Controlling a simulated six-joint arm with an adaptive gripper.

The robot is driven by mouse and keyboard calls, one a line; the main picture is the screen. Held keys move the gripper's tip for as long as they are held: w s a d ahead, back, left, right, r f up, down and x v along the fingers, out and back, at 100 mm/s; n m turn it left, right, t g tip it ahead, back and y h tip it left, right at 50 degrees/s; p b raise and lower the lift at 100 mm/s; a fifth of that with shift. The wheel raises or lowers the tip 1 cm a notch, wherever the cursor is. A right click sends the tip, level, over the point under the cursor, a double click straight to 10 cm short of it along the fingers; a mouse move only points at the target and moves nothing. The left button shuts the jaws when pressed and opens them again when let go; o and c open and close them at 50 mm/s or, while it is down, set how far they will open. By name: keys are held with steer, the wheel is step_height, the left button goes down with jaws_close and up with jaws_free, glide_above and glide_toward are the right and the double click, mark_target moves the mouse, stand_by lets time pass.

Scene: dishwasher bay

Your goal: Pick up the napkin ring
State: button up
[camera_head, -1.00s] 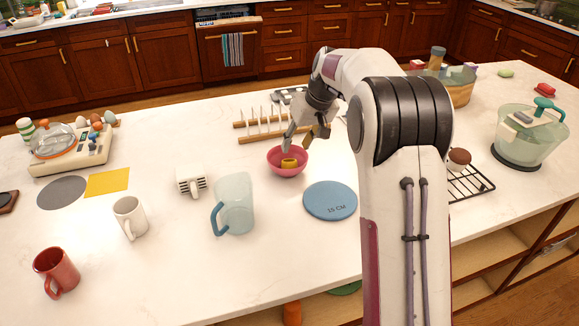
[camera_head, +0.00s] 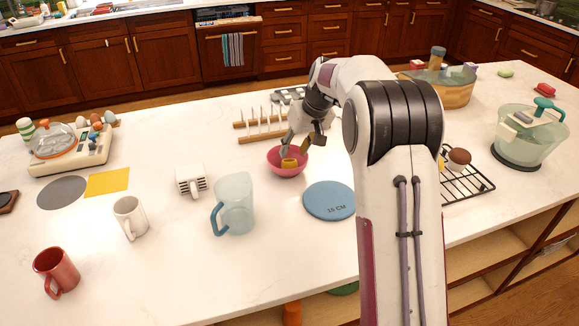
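A small yellow piece (camera_head: 289,162), which looks like the napkin ring, sits inside the pink bowl (camera_head: 287,172) on the white counter. Its hole cannot be made out at this size. My gripper (camera_head: 295,151) points down at the bowl, with its fingers apart. The left finger reaches down at the bowl's inside, close to the yellow piece. The right finger is over the bowl's far right rim. I cannot tell whether either finger touches the piece.
A blue round board (camera_head: 330,200) lies to the right of the bowl. A clear pitcher (camera_head: 235,205) stands in front and left, with a white grater-like item (camera_head: 192,181) beyond it. A wooden plate rack (camera_head: 262,126) is behind the bowl. The counter front centre is clear.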

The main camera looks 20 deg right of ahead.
mark_target(292, 160)
steer(key=shift+s+x, duration=0.2)
steer(key=shift+x, duration=0.7)
steer(key=shift+s+x, duration=0.2)
steer(key=shift+x, duration=1.65)
steer(key=shift+d, duration=0.1)
steer(key=c, duration=0.6)
steer(key=shift+r, duration=0.2)
